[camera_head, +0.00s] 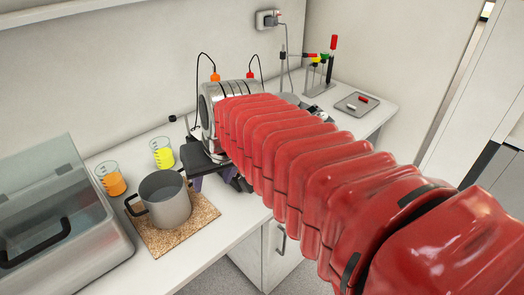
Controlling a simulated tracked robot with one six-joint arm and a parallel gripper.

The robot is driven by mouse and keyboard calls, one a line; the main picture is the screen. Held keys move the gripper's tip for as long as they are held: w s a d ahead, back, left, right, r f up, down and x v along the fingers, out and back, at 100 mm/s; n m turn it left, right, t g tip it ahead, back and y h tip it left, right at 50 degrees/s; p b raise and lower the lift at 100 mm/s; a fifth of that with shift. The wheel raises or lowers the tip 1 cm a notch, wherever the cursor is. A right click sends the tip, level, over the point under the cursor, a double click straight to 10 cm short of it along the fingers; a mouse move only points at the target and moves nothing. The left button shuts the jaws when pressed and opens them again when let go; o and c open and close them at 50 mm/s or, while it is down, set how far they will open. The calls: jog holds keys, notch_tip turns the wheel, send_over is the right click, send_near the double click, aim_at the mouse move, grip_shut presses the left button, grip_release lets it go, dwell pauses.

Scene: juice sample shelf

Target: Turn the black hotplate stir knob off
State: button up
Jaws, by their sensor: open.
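My red ribbed arm crosses the view from the lower right to the bench.
A grey pot (168,207) stands on a cork mat (150,238). Beakers of orange (112,183) and yellow liquid (163,158) stand behind it. A clear-lidded box (105,255) is at left. A tray (357,104), a rack with coloured tops (323,88) and a wall socket (267,19) are farther back.

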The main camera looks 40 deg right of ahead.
jog(key=w+d+m, duration=0.2)
jog(key=d, duration=0.9)
jog(key=w+d+m, duration=0.2)
jog(key=d+m, duration=0.1)
jog(key=d, duration=0.8)
jog(key=shift+w+d+r+h, duration=0.25)
jog(key=shift+h, duration=0.05)
jog(key=shift+f, duration=0.1)
jog(key=x, duration=1.3)
jog(key=shift+f, duration=0.35)
jog(key=shift+c, duration=0.7)
jog(key=c, duration=0.9)
